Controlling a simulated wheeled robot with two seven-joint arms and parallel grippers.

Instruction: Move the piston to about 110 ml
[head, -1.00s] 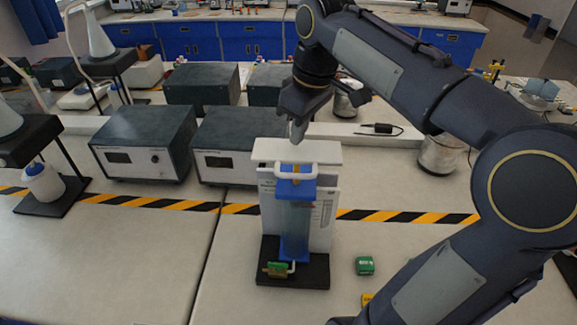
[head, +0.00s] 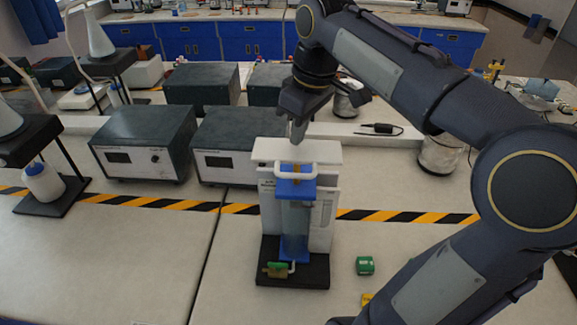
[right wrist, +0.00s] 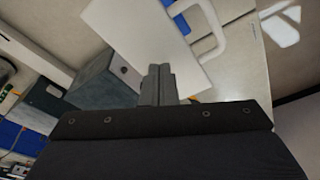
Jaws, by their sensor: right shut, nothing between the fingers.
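The piston apparatus stands upright on a black base (head: 310,272) in the middle of the bench. It has a clear cylinder (head: 295,222) between blue end blocks, a white handle (head: 282,172) on top and a white back panel (head: 328,157). A green-handled valve (head: 277,269) sits at its foot. My right gripper (head: 298,138) points down just above the handle, shut and empty. In the right wrist view the shut fingers (right wrist: 158,75) lie over the white panel top, with the white handle (right wrist: 208,25) beyond them, apart. The scale reading is too small to tell. My left gripper is out of view.
Grey boxes (head: 145,142) stand behind and left of the apparatus. A small green block (head: 364,265) and a yellow one (head: 367,299) lie at its right. A striped tape line (head: 405,217) crosses the bench. The front left bench is clear.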

